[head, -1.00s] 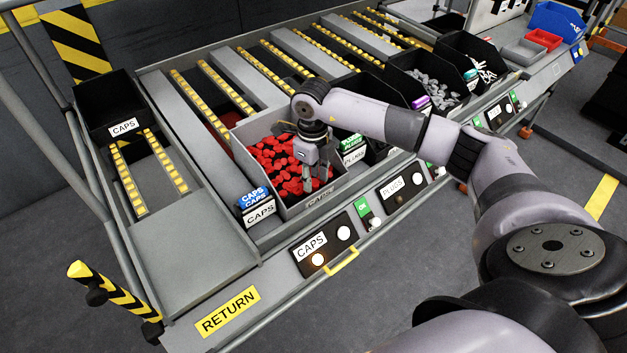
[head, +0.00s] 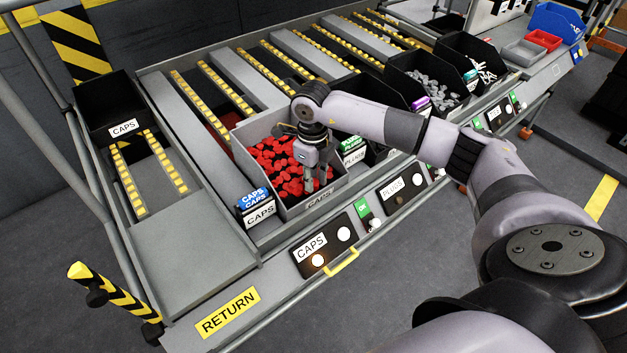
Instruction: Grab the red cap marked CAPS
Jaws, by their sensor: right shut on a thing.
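Several red caps (head: 275,157) lie loose in a grey open bin (head: 296,208) whose front carries a CAPS label. My right gripper (head: 317,187) points down into the right part of this bin, with its fingertips low among the caps. It is shut on a red cap, which is mostly hidden by the fingers and the pile. My left gripper is not in view.
A black CAPS bin (head: 110,110) stands at the left. Right of the caps bin are a black PLUGS bin (head: 368,92) and a bin of grey parts (head: 428,90). A label panel with a lit button (head: 318,260) is on the rack's front edge. A RETURN label (head: 228,312) marks the lower left.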

